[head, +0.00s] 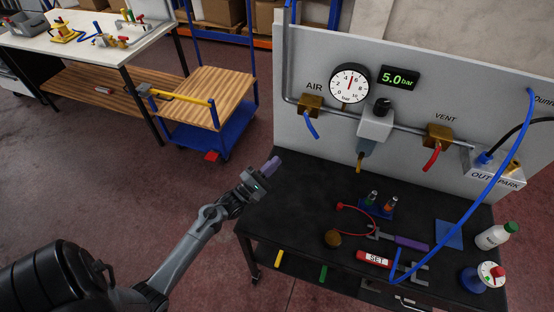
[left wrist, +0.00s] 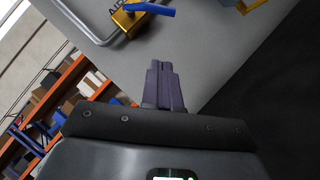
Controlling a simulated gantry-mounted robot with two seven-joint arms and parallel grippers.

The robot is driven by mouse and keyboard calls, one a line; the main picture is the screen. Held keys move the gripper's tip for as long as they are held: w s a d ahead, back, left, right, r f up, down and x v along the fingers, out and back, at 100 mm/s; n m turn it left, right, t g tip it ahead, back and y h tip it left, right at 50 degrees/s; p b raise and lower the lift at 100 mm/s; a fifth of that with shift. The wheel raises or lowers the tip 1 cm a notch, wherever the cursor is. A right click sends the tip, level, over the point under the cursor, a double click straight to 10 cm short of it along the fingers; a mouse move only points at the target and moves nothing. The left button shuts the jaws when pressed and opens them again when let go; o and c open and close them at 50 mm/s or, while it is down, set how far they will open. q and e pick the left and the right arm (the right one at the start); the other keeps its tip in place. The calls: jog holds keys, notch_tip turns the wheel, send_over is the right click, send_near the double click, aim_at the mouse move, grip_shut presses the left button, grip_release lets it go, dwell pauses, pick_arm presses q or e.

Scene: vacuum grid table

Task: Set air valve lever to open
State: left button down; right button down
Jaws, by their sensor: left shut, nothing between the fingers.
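The AIR valve (head: 311,104) is a brass body on the pipe at the left of the grey panel. Its blue lever (head: 312,128) hangs down and slants to the right, across the pipe line. In the left wrist view the blue lever (left wrist: 150,10) shows at the top, beside the brass body (left wrist: 125,20). My left gripper (head: 272,165) is below and left of the lever, apart from it, near the table's back left corner. Its purple fingers (left wrist: 166,85) are shut with nothing between them. My right gripper is not in view.
A gauge (head: 350,85), a 5.0 bar display (head: 399,78) and a VENT valve with a red lever (head: 432,158) are on the panel. The dark table (head: 300,190) holds several tools at its right. A blue hose (head: 488,190) crosses the right side. A wooden-topped cart (head: 205,95) stands at the left.

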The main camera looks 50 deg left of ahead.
pick_arm(q)
jog(key=d+r+p+x, duration=0.1)
jog(key=d+x, duration=0.1)
jog(key=x, duration=1)
jog(key=shift+d+r, duration=0.2)
jog(key=shift+d, duration=0.1)
jog(key=shift+s, duration=0.15)
